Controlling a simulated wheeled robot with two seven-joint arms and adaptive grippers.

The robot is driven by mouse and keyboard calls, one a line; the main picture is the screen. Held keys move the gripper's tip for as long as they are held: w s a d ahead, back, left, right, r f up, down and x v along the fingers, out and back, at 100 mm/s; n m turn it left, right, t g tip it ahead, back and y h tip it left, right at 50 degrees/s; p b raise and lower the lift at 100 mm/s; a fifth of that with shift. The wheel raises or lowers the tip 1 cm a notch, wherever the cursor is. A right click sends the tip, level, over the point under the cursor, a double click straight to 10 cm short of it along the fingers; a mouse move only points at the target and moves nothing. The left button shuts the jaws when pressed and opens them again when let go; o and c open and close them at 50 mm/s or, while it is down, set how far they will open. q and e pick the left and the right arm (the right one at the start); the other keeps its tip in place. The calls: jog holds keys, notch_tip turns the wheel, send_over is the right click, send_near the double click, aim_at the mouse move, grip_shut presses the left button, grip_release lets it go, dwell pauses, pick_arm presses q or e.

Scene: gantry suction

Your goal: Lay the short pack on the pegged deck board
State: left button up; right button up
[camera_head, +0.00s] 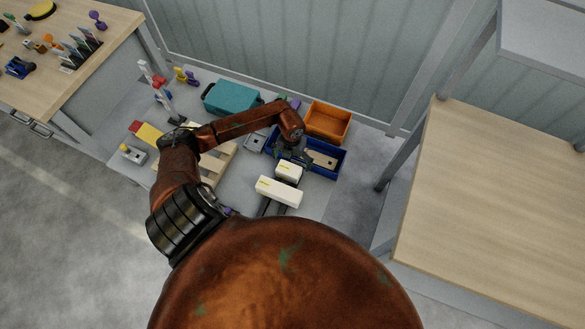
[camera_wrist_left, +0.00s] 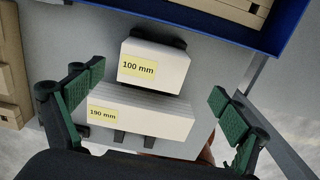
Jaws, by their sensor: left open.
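The short pack (camera_head: 289,170) is a white block on the grey table. In the left wrist view the short pack (camera_wrist_left: 152,66) carries a yellow "100 mm" label and sits on dark supports. The long pack (camera_head: 279,192), labelled "190 mm", lies just in front of it; it also shows in the wrist view (camera_wrist_left: 150,118). My left gripper (camera_head: 291,155) is above the short pack; its green-padded fingers (camera_wrist_left: 157,84) are open either side, apart from it. A slatted wooden deck (camera_head: 220,170) stands left of the packs, partly hidden by my arm. I cannot make out pegs. My right gripper is not in view.
A blue bin (camera_head: 341,166) with wooden pieces is right behind the packs, an orange bin (camera_head: 327,120) behind it. A teal box (camera_head: 231,97) and a red-and-white post (camera_head: 156,84) stand at the back. A bare wooden table (camera_head: 497,200) is at right.

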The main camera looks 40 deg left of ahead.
aim_at(289, 169)
pick_arm(q)
jog(key=shift+s+a+f, duration=0.2)
jog(key=shift+s+f, duration=0.05)
jog(key=shift+f, duration=0.4)
jog(key=shift+s+a+f, duration=0.15)
jog(key=shift+s+f, duration=0.05)
jog(key=shift+f, duration=0.4)
notch_tip(289, 169, down, 4)
jog(key=shift+s+r+b, duration=0.1)
jog(key=shift+s+b, duration=0.05)
jog(key=shift+b, duration=0.4)
jog(key=shift+c, duration=0.8)
jog(key=c, duration=1.3)
jog(key=shift+o, duration=0.2)
jog(key=shift+r, duration=0.1)
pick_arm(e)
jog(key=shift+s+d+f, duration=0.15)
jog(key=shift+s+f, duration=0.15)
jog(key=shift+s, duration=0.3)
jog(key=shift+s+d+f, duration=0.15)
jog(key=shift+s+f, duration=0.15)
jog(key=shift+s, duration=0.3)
